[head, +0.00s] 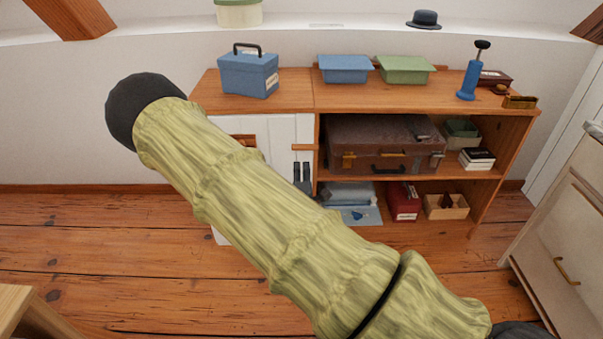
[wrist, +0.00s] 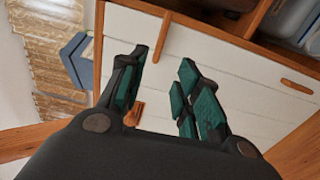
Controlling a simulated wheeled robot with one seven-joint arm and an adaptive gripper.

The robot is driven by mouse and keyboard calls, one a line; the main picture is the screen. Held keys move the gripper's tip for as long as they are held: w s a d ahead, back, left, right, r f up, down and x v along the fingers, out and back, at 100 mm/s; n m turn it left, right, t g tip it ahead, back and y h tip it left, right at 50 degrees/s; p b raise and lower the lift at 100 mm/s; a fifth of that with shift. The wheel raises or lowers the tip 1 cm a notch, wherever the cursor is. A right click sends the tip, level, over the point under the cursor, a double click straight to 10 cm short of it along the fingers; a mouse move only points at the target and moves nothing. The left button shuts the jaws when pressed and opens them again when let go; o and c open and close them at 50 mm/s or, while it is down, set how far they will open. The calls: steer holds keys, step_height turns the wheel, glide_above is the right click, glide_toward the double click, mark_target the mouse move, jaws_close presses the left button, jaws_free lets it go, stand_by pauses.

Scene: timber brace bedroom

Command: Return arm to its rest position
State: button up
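My arm crosses the middle of the head view, from the lower right up to a dark rounded joint at the upper left. It hides part of the cabinet and floor. My gripper (head: 303,177) shows small beyond the arm, in front of the cabinet's white door (head: 284,127). In the wrist view my gripper (wrist: 160,88) has its two teal-padded fingers apart with nothing between them. The white door (wrist: 225,70) fills much of the background there. I cannot tell whether the fingers touch it.
The wooden cabinet (head: 295,92) carries a blue toolbox (head: 249,76), a blue bin (head: 345,69), a green bin (head: 404,70) and a blue pump (head: 469,80). A brown suitcase (head: 376,138) lies on its open shelf. Pale drawers (head: 563,235) stand at right.

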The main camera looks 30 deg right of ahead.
steer(key=s+a+f+m+g+y, duration=0.3)
steer(key=s+f+m+g, duration=0.25)
steer(key=s+f, duration=1)
steer(key=s+a+f+m+g+y, duration=0.2)
steer(key=s+a+f+g, duration=0.3)
steer(key=s, duration=0.5)
steer(key=s+a+f+m+g+y, duration=0.25)
steer(key=s+a+f, duration=0.4)
steer(key=s, duration=0.35)
steer(key=s+a+r+m+g+y, duration=0.1)
steer(key=s+a+m+g+y, duration=0.1)
steer(key=s+a, duration=0.55)
step_height(320, 180, up, 21)
steer(key=d+p, duration=0.1)
steer(key=p, duration=2)
steer(key=shift+w+d+f, duration=0.15)
steer(key=shift+d, duration=0.1)
